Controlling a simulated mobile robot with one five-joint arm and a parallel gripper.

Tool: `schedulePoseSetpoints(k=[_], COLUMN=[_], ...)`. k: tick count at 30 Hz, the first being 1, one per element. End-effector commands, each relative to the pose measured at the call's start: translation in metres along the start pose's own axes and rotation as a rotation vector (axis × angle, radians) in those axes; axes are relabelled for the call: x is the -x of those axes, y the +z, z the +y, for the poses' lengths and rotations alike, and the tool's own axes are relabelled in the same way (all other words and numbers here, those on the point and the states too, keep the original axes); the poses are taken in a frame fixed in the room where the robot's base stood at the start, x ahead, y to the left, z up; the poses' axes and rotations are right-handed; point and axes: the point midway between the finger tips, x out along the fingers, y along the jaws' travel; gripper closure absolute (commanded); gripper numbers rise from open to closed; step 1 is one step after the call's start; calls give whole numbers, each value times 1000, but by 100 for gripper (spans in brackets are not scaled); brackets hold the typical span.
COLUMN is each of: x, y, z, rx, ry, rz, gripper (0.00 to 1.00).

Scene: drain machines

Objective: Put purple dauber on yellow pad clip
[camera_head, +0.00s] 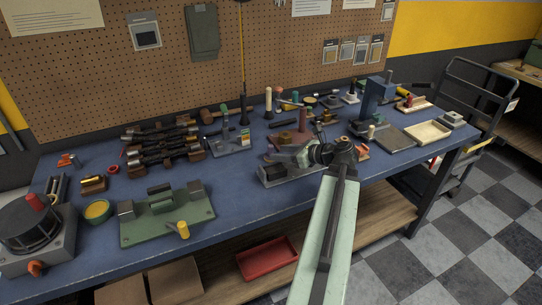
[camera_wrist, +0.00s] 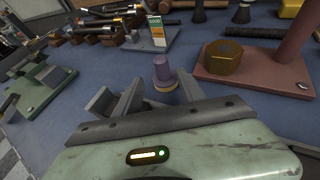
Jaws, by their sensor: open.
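A small purple dauber (camera_wrist: 162,72) stands upright on the blue bench in the wrist view. In the head view my gripper (camera_head: 306,157) is over the middle of the bench and the dauber is not clearly seen there. I cannot identify the yellow pad clip for sure. A yellow knob (camera_head: 183,229) sits at the front of the green fixture (camera_head: 145,232).
A reddish stand with a brass hex nut (camera_wrist: 222,57) is close right of my gripper. A stand with a coloured card (camera_wrist: 155,32) is behind the dauber. Dark tools on wooden blocks (camera_head: 160,142) lie left. Bare blue bench shows around the dauber.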

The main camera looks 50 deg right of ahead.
Motion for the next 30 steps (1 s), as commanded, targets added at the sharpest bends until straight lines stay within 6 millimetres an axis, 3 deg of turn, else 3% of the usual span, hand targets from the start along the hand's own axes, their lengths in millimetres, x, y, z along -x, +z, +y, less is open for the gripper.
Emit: schedulePoseSetpoints(k=[7,15,21,26,30], x=[-15,-58,-57,-57,-57], y=[0,2,4,3,3], z=[-3,-6,-6,-6,-7], rx=[0,0,-1,-1,-1], ry=[0,0,-3,-3,-3], rz=[0,0,0,1,1], gripper=[53,53,53,97,100])
